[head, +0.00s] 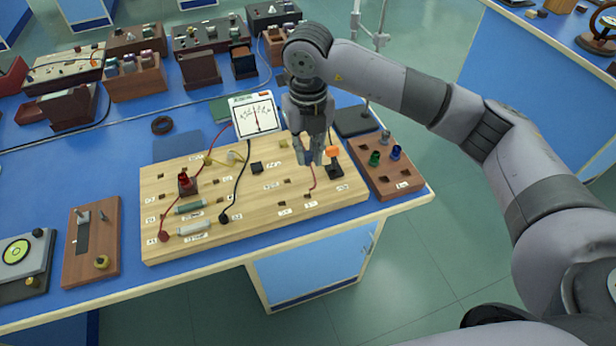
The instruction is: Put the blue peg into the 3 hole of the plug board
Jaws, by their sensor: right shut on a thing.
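The wooden plug board (258,222) lies on the blue bench, with several dark holes and small white labels too small to read surely. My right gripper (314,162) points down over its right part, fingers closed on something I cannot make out. An orange-topped part (333,152) stands right beside the fingers. A blue peg (396,152) stands upright in the brown block (402,187) right of the board, apart from the gripper. My left gripper is not in view.
A green peg (375,158) stands in the same brown block. A meter (257,115) stands behind the board, with red and black leads running onto it. A red part (184,180) and resistors sit on the board's left. Brown boxes (135,75) line the back.

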